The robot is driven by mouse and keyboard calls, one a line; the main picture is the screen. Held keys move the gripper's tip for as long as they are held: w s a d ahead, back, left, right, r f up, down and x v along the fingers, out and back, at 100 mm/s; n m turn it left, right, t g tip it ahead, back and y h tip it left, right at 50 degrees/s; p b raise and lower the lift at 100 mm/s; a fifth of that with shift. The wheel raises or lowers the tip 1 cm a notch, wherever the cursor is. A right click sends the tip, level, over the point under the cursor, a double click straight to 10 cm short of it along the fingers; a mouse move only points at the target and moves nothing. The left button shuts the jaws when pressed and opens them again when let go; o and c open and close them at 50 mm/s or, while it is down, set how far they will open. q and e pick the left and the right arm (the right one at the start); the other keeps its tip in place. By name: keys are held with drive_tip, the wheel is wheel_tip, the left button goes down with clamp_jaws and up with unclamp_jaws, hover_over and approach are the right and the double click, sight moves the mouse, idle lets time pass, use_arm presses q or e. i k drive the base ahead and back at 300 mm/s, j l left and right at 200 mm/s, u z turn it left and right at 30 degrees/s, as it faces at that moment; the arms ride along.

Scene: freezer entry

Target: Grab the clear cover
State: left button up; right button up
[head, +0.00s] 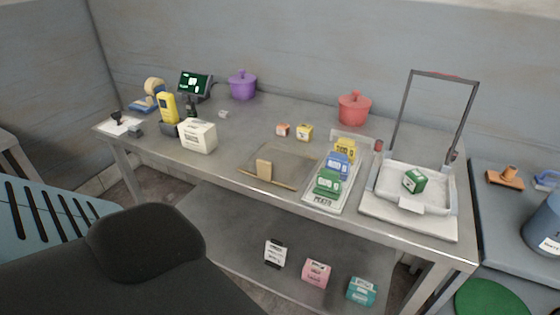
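A flat, see-through panel that looks like the clear cover (288,162) lies on the grey metal table, left of the middle tray. Neither of my grippers is in view. A large dark rounded shape at the lower left may be part of my own arm; it does not cover the panel.
Right of the panel is a tray (319,201) of green, blue and yellow boxes. A white framed device (380,207) with a raised handle holds a green box. A white box (197,136) stands left. Small boxes, a red pot (354,107) and a purple pot (242,85) are behind.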

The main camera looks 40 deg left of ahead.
sight(281, 164)
drive_tip(key=i, duration=0.95)
drive_tip(key=u, duration=1.9)
